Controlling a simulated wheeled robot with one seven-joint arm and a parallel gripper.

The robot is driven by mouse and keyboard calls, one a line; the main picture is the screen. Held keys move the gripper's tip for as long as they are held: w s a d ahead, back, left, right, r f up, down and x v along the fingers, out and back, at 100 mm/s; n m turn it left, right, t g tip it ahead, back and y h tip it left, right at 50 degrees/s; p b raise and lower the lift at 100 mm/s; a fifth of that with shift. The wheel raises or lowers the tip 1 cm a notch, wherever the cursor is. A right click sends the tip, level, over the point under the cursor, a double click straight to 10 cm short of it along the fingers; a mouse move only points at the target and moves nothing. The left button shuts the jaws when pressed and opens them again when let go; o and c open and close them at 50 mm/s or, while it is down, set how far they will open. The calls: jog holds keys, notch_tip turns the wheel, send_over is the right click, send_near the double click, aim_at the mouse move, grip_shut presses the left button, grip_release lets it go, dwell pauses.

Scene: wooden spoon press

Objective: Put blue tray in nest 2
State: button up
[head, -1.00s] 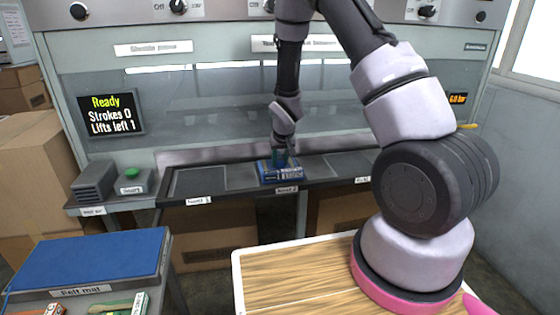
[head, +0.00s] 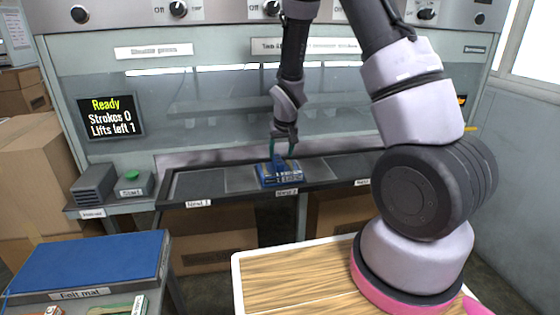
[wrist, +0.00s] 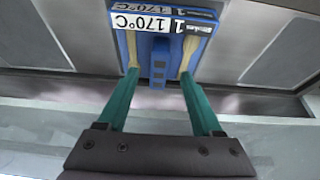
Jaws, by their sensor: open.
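The blue tray (head: 281,176) sits on the middle plate, nest 2 (head: 241,180), on the dark shelf at the front of the press; the label "Nest 2" is on the shelf edge below it. It also shows in the wrist view (wrist: 160,72), with a "170°C" label and a wooden spoon on each side of a raised blue block. My gripper (head: 281,152) is open just above the tray, its green fingers apart on either side of the block. In the wrist view the fingertips (wrist: 159,80) do not visibly grip anything.
Nest 1 (head: 196,184) is an empty plate to the left; another plate (head: 352,166) lies to the right. A start button box (head: 133,185) stands left of the shelf. The display (head: 111,115) reads "Ready, Strokes 0, Lifts left 1". A blue felt mat (head: 85,262) lies front left.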

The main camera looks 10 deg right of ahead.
jog(key=s+d+r+m, duration=0.15)
jog(key=s+r, duration=0.25)
jog(key=r, duration=0.4)
jog(key=s+d+r+t+y, duration=0.15)
jog(key=s+r, duration=0.25)
jog(key=r, duration=0.5)
jog(key=s+d+r+m+h, duration=0.15)
jog(key=s+r, duration=0.25)
jog(key=r, duration=0.4)
jog(key=s+r+y, duration=0.1)
jog(key=s+r, duration=0.3)
jog(key=s, duration=0.4)
jog(key=s+d+r+m+y, duration=0.1)
jog(key=s+r, duration=0.3)
jog(key=s, duration=0.3)
jog(key=shift+s+r+t, duration=0.35)
jog(key=shift+r+t, duration=0.05)
jog(key=shift+t, duration=0.05)
